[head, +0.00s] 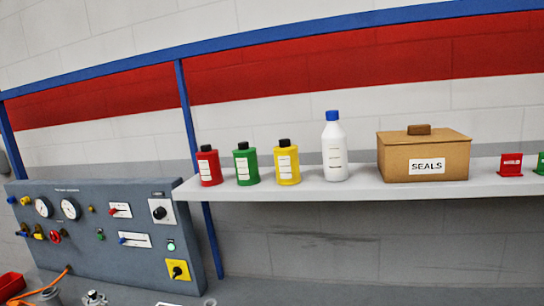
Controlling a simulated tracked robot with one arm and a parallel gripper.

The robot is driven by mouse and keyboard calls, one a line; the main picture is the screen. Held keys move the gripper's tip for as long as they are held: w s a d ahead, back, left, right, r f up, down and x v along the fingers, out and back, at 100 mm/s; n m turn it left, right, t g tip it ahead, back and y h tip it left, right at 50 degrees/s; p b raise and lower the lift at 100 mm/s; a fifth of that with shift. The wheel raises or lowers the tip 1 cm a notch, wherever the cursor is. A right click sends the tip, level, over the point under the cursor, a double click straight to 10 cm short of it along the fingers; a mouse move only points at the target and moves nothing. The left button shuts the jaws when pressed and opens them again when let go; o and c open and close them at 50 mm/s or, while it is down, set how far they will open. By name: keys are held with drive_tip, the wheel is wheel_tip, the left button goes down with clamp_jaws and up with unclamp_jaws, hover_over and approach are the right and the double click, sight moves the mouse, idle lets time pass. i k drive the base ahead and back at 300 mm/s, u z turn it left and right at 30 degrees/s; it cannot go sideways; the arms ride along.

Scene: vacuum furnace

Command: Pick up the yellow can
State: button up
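The yellow can (287,170) stands upright on a white shelf (360,190), in the middle of the head view. It has a black cap and a white label. A green can (246,166) stands just to its left, and a white bottle (335,152) with a blue cap stands to its right. Small gaps separate the yellow can from both. My gripper is not in view.
A red can (208,167) stands at the shelf's left end. A brown box (425,155) marked SEALS and small red and green items are at the right. A grey control panel (110,245) with gauges and switches is below left. Blue posts stand behind the shelf.

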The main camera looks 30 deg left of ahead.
sight(287, 158)
drive_tip(key=u, duration=0.7)
drive_tip(key=i, duration=1.15)
drive_tip(key=u, duration=0.8)
drive_tip(key=k, duration=0.75)
drive_tip(key=u, duration=0.15)
drive_tip(key=i, duration=0.8)
drive_tip(key=z, duration=0.05)
